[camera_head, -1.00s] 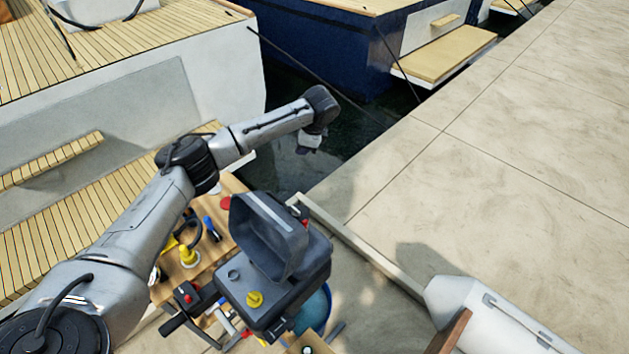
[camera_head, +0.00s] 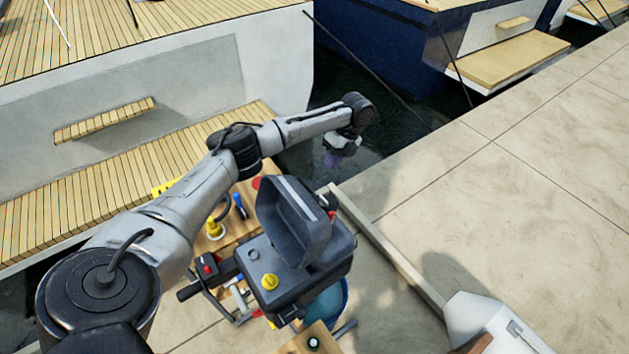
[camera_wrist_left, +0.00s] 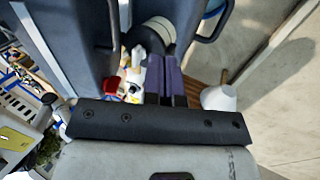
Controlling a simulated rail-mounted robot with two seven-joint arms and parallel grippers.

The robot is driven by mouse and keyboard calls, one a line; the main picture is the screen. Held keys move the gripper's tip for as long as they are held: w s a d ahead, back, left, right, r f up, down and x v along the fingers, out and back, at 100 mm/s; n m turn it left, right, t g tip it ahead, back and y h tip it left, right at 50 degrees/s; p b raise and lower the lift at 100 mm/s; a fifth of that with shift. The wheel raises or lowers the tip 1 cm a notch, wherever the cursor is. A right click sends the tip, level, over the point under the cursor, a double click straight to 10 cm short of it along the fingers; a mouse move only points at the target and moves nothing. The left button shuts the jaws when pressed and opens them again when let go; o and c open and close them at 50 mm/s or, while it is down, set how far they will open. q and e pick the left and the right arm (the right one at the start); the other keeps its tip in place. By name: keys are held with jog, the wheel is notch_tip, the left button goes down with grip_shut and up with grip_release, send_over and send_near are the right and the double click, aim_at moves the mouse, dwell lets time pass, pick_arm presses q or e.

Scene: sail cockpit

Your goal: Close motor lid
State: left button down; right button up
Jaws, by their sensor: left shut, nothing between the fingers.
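The outboard motor (camera_head: 285,272) stands in the lower middle of the head view. Its dark grey lid (camera_head: 293,222) is raised and tilted open, with a pale stripe on it. My right gripper is not in view.
A wooden work surface (camera_head: 240,230) with bottles and tools lies left of the motor. A blue bucket (camera_head: 328,303) is below it. The concrete dock (camera_head: 480,200) at right is mostly clear. Dark water and moored boats lie behind.

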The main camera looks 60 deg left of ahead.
pick_arm(q)
jog(key=s+f+p, duration=0.1)
jog(key=s+f, duration=0.3)
jog(key=s, duration=0.2)
jog(key=shift+d, duration=0.25)
dwell(0.3)
